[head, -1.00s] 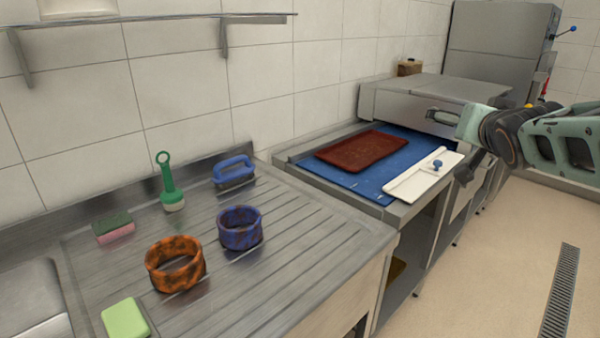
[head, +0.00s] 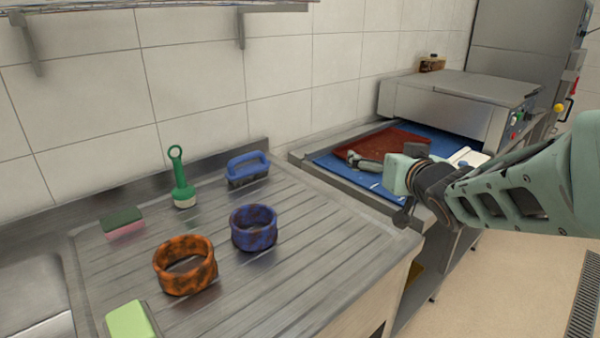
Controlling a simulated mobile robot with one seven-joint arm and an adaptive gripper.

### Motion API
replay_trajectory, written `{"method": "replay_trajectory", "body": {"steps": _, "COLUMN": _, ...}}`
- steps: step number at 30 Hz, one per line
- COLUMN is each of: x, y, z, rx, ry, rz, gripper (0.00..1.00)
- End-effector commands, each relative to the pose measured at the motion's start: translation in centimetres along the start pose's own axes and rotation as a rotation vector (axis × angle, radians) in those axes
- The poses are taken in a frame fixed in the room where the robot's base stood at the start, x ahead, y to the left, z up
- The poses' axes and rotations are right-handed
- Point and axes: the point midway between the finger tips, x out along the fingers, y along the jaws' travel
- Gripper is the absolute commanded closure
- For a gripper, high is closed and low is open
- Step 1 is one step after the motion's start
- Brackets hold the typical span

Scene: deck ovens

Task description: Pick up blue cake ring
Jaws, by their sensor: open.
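The blue cake ring (head: 254,228), mottled with reddish-brown, stands on the ribbed steel drainboard (head: 330,240), its open top facing up. My gripper (head: 376,188) is open and empty, to the right of the ring and clearly apart from it. One finger shows in front of the red mat and the other points down near the drainboard's right end. My arm reaches in from the right edge of the picture.
An orange cake ring (head: 185,265) stands just left of the blue one. Behind are a blue-handled brush (head: 247,168) and a green brush (head: 181,178). A sponge (head: 122,222) and a green block (head: 130,320) lie left. A red mat (head: 400,142) lies on a blue surface at right.

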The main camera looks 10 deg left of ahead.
Motion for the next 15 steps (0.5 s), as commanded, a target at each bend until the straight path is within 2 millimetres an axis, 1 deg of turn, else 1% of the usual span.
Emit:
{"method": "replay_trajectory", "body": {"steps": 1, "x": -0.3, "y": -2.7, "z": 1.0, "rx": -0.021, "ry": -0.018, "rz": -0.046, "gripper": 0.02}}
{"method": "replay_trajectory", "body": {"steps": 2, "x": -0.4, "y": -4.3, "z": 1.8, "rx": -0.036, "ry": -0.027, "rz": -0.074, "gripper": 0.02}}
{"method": "replay_trajectory", "body": {"steps": 3, "x": -0.6, "y": -6.3, "z": 3.0, "rx": -0.054, "ry": -0.042, "rz": -0.110, "gripper": 0.02}}
{"method": "replay_trajectory", "body": {"steps": 5, "x": -1.1, "y": -9.4, "z": 4.7, "rx": -0.082, "ry": -0.061, "rz": -0.166, "gripper": 0.02}}
{"method": "replay_trajectory", "body": {"steps": 6, "x": -1.5, "y": -11.2, "z": 5.8, "rx": -0.099, "ry": -0.074, "rz": -0.202, "gripper": 0.02}}
{"method": "replay_trajectory", "body": {"steps": 8, "x": -2.3, "y": -13.9, "z": 7.5, "rx": -0.125, "ry": -0.092, "rz": -0.253, "gripper": 0.02}}
{"method": "replay_trajectory", "body": {"steps": 9, "x": -2.8, "y": -15.5, "z": 8.4, "rx": -0.141, "ry": -0.102, "rz": -0.286, "gripper": 0.02}}
{"method": "replay_trajectory", "body": {"steps": 12, "x": -4.2, "y": -18.6, "z": 10.6, "rx": -0.172, "ry": -0.122, "rz": -0.352, "gripper": 0.02}}
{"method": "replay_trajectory", "body": {"steps": 15, "x": -5.4, "y": -20.7, "z": 12.0, "rx": -0.195, "ry": -0.135, "rz": -0.398, "gripper": 0.02}}
